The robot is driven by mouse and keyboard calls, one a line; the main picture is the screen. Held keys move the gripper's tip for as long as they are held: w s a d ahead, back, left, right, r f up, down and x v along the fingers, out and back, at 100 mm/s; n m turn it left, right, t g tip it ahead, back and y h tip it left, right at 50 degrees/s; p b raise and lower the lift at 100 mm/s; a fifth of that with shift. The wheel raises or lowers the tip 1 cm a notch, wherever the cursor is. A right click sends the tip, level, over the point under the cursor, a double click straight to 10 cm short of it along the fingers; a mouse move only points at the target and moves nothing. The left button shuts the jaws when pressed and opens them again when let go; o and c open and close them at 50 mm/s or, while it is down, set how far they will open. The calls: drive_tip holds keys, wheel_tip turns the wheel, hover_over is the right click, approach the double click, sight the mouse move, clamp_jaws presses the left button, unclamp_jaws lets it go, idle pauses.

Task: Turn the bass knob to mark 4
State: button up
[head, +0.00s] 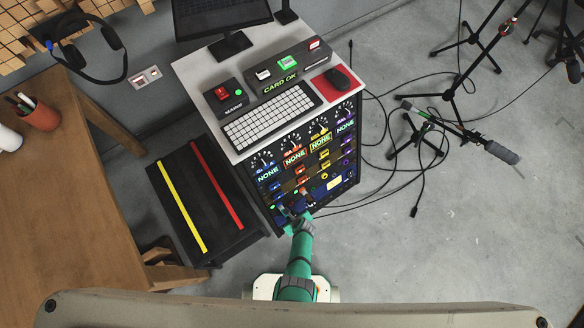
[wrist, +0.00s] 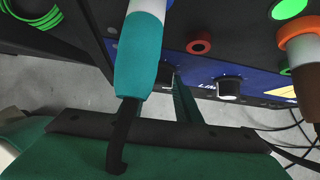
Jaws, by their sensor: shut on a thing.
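The black equipment rack (head: 352,178) has a front panel of dials, coloured labels and controls. My gripper (head: 296,212) is at the lower left of this panel and hides part of it. In the wrist view my gripper's green finger (wrist: 184,98) reaches up to the blue panel strip (wrist: 250,78). It is shut on a knob there, whose dark edge barely shows behind the teal plug. I cannot read that knob's name, marks or pointer.
In the wrist view a teal and white plug (wrist: 139,55) and an orange and white plug (wrist: 303,48) stick out close to my gripper. A black case (head: 180,195) stands left of the rack. Cables (head: 395,185) lie to its right.

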drive_tip(key=shift+w+d+m+g+y, duration=0.15)
drive_tip(key=shift+m+g+y, duration=0.45)
drive_tip(key=shift+m+y, duration=0.3)
drive_tip(key=shift+y, duration=0.3)
drive_tip(key=o, duration=1.1)
drive_tip(key=shift+c, duration=0.2)
drive_tip(key=shift+d+r, duration=0.1)
drive_tip(key=shift+d, duration=0.05)
drive_tip(key=shift+d+r, duration=0.15)
drive_tip(key=shift+r, duration=0.05)
drive_tip(key=v, duration=1)
